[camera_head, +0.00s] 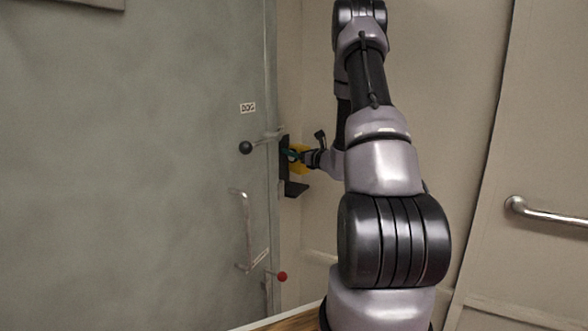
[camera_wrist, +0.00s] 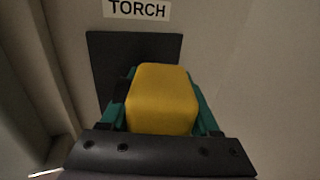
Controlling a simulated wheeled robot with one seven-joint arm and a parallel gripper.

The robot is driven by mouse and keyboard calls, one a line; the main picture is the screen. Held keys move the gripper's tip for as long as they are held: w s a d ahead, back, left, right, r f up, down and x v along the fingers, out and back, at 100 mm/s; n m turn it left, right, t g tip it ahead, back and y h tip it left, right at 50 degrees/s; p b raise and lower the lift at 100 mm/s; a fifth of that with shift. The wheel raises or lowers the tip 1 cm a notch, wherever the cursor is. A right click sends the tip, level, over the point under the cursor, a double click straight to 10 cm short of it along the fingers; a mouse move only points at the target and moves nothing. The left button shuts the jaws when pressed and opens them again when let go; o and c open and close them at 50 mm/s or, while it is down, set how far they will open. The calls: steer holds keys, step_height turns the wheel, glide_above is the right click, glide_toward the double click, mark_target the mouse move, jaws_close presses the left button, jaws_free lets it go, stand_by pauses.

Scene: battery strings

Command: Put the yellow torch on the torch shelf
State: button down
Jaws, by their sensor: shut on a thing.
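The yellow torch (camera_wrist: 162,98) fills the space between the teal fingers of my gripper (camera_wrist: 163,112) in the wrist view. In the head view the torch (camera_head: 299,157) is a small yellow patch at my gripper (camera_head: 293,155), partly covered by it. The dark torch shelf (camera_head: 295,188) juts from the wall just below the torch. Its dark back plate (camera_wrist: 105,62) shows behind the torch in the wrist view, under a TORCH label (camera_wrist: 137,9). I cannot tell whether the torch touches the shelf; its underside is hidden.
A large grey door (camera_head: 130,160) stands left of the shelf, with a black-knobbed lever (camera_head: 246,148), a metal pull handle (camera_head: 246,230) and a red-knobbed lever (camera_head: 281,276). A metal rail (camera_head: 545,213) is on the right. A wooden surface edge (camera_head: 285,321) shows at the bottom.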

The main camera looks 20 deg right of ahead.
mark_target(294, 168)
steer(key=f, duration=0.6)
steer(key=shift+s+d, duration=0.1)
steer(key=shift+d, duration=0.1)
steer(key=shift+w+a+f, duration=0.15)
steer(key=shift+w, duration=0.05)
steer(key=shift+f, duration=0.15)
steer(key=shift+c, duration=2)
jaws_free()
